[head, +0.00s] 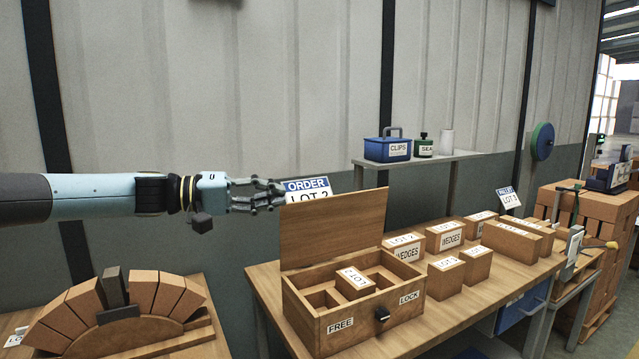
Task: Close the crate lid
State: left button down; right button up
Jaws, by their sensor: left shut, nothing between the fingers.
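The wooden crate (352,327) stands on the bench with its lid (335,230) raised, close to upright, at its back edge. Inside are compartments, and one block labelled LOT (355,279) sits in a middle one. The crate's front has FREE and LOCK labels and a dark latch knob (381,314) between them, closer to LOCK. My left gripper (281,194) is shut and empty, beside the upper left corner of the lid. Whether it touches the lid I cannot tell. My right gripper is not in view.
An order sign (306,186) stands behind the lid's top edge. Several labelled blocks (446,237) stand on the bench (262,283) right of the crate. A shelf (420,160) with a blue clips box (386,149) is behind. A brick arch (150,294) stands at lower left.

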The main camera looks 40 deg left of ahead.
aim_at(314, 230)
jog(key=i+j, duration=0.3)
jog(key=j, duration=0.15)
jog(key=i+j, duration=0.65)
jog(key=j, duration=0.2)
